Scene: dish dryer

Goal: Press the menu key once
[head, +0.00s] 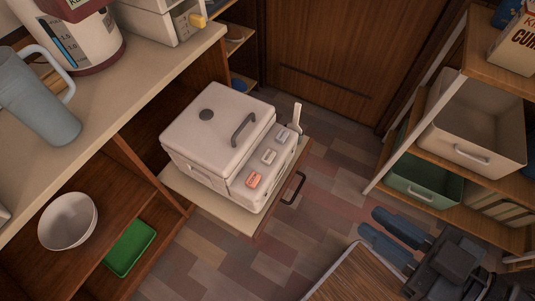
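The dish dryer (212,128) is a white box with a hinged lid, a dark grey handle and a round dark spot on top. It stands on a pulled-out shelf in the middle of the head view. Its sloped front panel carries three keys: an orange-red key (254,180), a pale middle key (269,157) and a pale grey far key (282,136). Their labels are too small to read, so I cannot tell which is the menu key. My gripper (373,222) is at the lower right, well apart from the dryer. Its two blue-grey fingers are slightly apart and empty.
The pull-out shelf (209,203) has a dark front handle (293,188). A white upright piece (297,117) stands beside the dryer. A counter (118,98) is at left, a rack with bins (422,184) at right. A wooden surface (362,278) lies below my gripper.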

